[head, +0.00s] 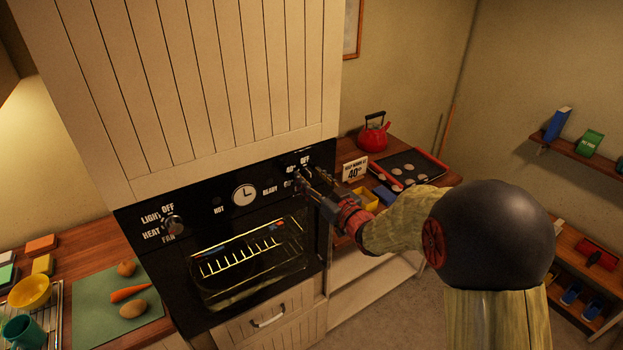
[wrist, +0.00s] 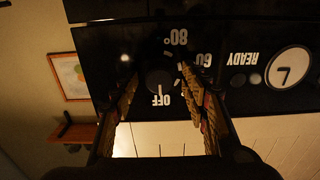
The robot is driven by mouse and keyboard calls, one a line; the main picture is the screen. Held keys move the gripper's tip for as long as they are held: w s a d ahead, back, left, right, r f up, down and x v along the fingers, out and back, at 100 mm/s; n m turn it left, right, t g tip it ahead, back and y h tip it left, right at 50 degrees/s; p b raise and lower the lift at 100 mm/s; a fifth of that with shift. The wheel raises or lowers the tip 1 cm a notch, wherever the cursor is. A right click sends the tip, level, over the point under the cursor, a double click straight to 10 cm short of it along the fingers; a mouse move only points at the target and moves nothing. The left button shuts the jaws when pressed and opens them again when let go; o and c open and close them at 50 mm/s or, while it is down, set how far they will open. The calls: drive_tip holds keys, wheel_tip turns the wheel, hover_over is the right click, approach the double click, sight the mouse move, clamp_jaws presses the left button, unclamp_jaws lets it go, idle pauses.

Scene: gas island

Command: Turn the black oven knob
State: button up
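The black oven knob (wrist: 159,80) shows in the wrist view, upside down, with the labels OFF, 60 and 80 around it. It sits on the black oven panel (head: 213,207) at its right end; in the head view my gripper mostly hides it. My gripper (head: 305,180) reaches that right end of the panel. In the wrist view my gripper (wrist: 160,84) is open, one finger on each side of the knob, with visible gaps. I cannot tell whether the fingertips touch the panel.
Another knob (head: 173,225) is at the panel's left, with a clock (head: 244,194) in the middle. The oven window (head: 248,259) lies below. A red kettle (head: 374,133) and a tray (head: 412,167) stand on the right counter. A green cutting board (head: 92,303) lies on the left counter.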

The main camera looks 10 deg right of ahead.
drive_tip(key=shift+c, duration=1.2)
drive_tip(key=c, duration=0.7)
drive_tip(key=shift+c, duration=0.7)
drive_tip(key=shift+n+b, duration=0.3)
drive_tip(key=shift+b, duration=0.4)
drive_tip(key=n+b, duration=0.2)
drive_tip(key=b, duration=0.1)
drive_tip(key=n+b, duration=0.1)
drive_tip(key=b, duration=0.2)
drive_tip(key=shift+a+f+n, duration=0.1)
drive_tip(key=shift+f+n, duration=0.2)
drive_tip(key=shift+n, duration=0.1)
drive_tip(key=n+b, duration=0.3)
drive_tip(key=b, duration=0.2)
drive_tip(key=n+b, duration=0.3)
drive_tip(key=shift+r+b, duration=0.15)
drive_tip(key=shift+b, duration=0.15)
drive_tip(key=shift+r+n, duration=0.1)
drive_tip(key=shift+n, duration=0.2)
